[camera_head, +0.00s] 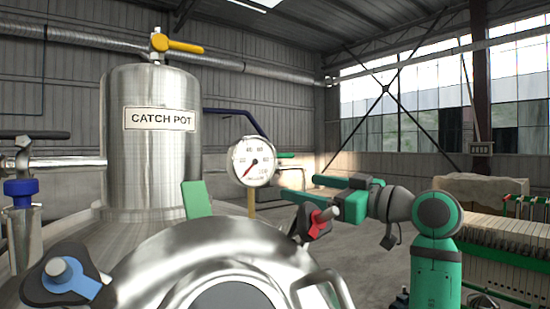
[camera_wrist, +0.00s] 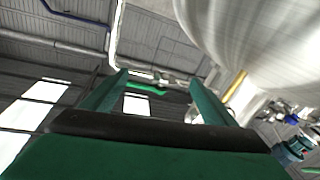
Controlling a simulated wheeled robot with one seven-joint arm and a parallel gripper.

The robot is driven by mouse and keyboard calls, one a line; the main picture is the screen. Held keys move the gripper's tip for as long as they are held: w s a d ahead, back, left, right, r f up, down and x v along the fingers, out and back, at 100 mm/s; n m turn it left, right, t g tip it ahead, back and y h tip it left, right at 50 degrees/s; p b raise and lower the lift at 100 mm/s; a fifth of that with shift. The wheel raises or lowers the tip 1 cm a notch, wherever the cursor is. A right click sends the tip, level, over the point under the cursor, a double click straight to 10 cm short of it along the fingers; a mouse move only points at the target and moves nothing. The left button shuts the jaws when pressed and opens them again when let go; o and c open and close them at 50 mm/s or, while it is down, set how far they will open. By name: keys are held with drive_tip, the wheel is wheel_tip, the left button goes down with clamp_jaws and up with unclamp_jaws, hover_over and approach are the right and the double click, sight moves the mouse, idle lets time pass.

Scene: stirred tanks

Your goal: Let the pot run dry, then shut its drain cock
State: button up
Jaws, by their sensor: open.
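The catch pot (camera_head: 150,160) is an upright steel cylinder with a "CATCH POT" label, at the left of the head view. A valve with a yellow lever (camera_head: 178,45) sits on its top. A pipe from its left side runs to a valve with a black lever (camera_head: 35,135), which lies roughly along the pipe, above a blue fitting (camera_head: 20,190). No label shows which valve is the drain cock. The liquid level inside is hidden. My gripper (camera_head: 299,187) is open and empty, right of the pot and apart from it; its green fingers also show in the wrist view (camera_wrist: 160,77).
A round dial gauge (camera_head: 251,161) on a yellow stem stands between the pot and my gripper. A domed steel vessel lid (camera_head: 215,255) with clamp knobs, one blue (camera_head: 70,275) and one red (camera_head: 322,217), fills the front. A filter-press-like stack (camera_head: 505,245) stands at right.

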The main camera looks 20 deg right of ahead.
sight(284, 156)
wheel_tip(284, 156, up, 7)
drive_tip(key=m+h, duration=0.4)
drive_tip(key=shift+t, duration=0.4)
drive_tip(key=x, duration=1)
drive_tip(key=shift+w, duration=0.25)
drive_tip(key=shift+c, duration=0.2)
